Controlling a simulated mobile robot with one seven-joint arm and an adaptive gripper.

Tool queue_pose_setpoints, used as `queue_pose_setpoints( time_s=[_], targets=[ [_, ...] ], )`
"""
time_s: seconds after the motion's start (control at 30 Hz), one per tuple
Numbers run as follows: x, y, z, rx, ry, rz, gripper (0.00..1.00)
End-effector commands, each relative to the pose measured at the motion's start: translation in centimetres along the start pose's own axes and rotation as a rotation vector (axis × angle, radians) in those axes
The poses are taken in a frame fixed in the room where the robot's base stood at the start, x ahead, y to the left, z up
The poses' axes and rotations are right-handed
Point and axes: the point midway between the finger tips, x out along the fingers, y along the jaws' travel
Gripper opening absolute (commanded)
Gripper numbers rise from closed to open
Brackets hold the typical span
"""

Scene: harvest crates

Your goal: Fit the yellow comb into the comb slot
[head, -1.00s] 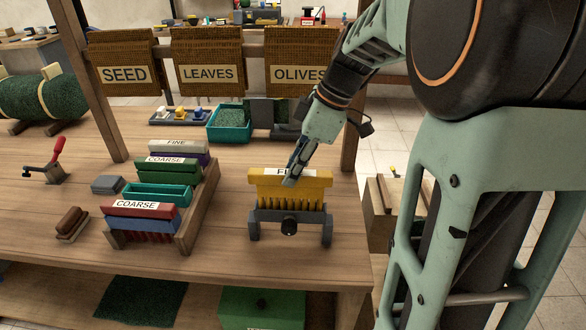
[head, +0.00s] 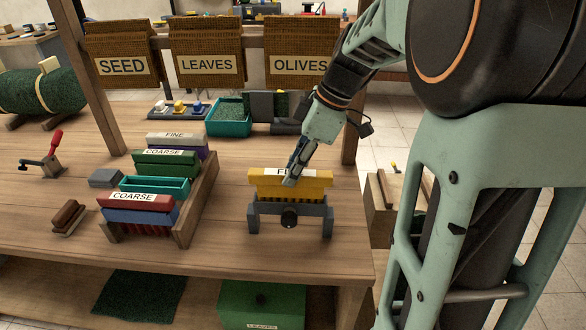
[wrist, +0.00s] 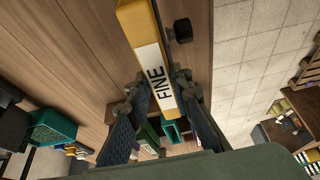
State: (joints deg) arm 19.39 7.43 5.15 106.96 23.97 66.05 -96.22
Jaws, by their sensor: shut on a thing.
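The yellow comb (head: 318,184) has a white label reading FINE, partly covered by my gripper (head: 291,178). My gripper is shut on the comb's top bar. The comb sits level over the grey comb slot (head: 313,216), a stand with a black knob (head: 289,218) on its front. Only a short stretch of teeth shows above the slot; their lower ends are hidden in or behind it. In the wrist view the comb (wrist: 136,22) runs between the two fingers, and the knob (wrist: 182,30) is beside it. Whether the comb is fully seated I cannot tell.
A wooden rack (head: 195,213) on the left holds several combs, including a red one (head: 133,200) and a green one (head: 166,163). A teal tray (head: 226,118) stands at the back. The bench between rack and slot is clear; its right edge is close to the slot.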

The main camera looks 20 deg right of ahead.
Motion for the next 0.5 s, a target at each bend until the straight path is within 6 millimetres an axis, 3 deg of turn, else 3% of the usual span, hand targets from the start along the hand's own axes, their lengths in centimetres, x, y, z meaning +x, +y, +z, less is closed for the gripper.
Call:
queue_pose_setpoints(
  time_s=[0.5],
  targets=[
    [1.3,0.0,0.5,0.000,0.000,0.000,0.00]
  ],
)
